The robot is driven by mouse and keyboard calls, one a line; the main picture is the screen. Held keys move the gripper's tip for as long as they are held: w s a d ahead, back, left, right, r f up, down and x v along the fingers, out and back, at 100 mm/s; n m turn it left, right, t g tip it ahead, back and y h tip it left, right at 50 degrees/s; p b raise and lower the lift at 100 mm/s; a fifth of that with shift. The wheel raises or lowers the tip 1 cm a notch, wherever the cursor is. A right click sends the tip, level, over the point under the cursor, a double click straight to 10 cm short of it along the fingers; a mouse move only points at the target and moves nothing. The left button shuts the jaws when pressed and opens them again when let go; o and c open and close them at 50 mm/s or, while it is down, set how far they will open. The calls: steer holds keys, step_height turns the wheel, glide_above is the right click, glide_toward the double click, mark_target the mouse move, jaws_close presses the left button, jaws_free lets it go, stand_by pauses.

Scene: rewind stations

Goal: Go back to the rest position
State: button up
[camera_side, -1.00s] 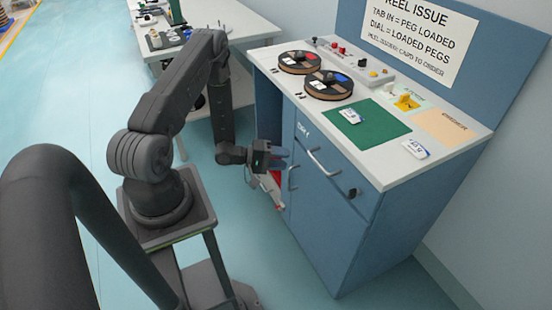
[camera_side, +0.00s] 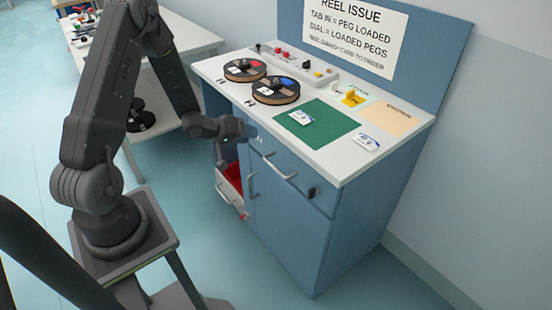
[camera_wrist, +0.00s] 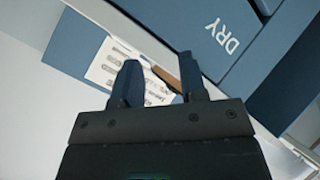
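My gripper (camera_side: 232,130) is beside the blue cabinet's front, just below the worktop edge and above the open compartment on the left. In the wrist view its two dark fingers (camera_wrist: 160,82) stand apart with nothing gripped between them. Beyond the fingers lies a white printed card or label (camera_wrist: 108,66), and a brown strip (camera_wrist: 166,78) shows partly behind them. A blue face marked DRY (camera_wrist: 228,38) is to the right in that view. My arm is bent, with its forearm hanging down towards the cabinet.
The worktop holds two reels (camera_side: 245,69) (camera_side: 276,90), a green mat (camera_side: 330,128) and white cards (camera_side: 366,141). A drawer handle (camera_side: 281,169) and door handle (camera_side: 252,182) jut out. A red-lined white bin (camera_side: 230,188) is low at the left. Another table (camera_side: 185,45) stands behind.

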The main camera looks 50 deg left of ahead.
steer(key=s+d+r+m+g+y, duration=0.15)
steer(key=d+r, duration=0.25)
steer(key=r, duration=0.5)
steer(key=s+d+r+m+g+y, duration=0.1)
steer(key=d+r+m+y, duration=0.2)
steer(key=r, duration=0.7)
steer(key=s+d+r+m+g+h, duration=0.1)
steer(key=s+d+r+m, duration=0.1)
steer(key=s+d, duration=0.4)
steer(key=s+d+r+m+g+h, duration=0.2)
steer(key=s+d+r, duration=0.2)
steer(key=s+d, duration=0.3)
steer(key=s, duration=0.5)
steer(key=shift+r, duration=0.4)
steer(key=shift+d+m+g, duration=0.1)
steer(key=shift+m+g, duration=0.15)
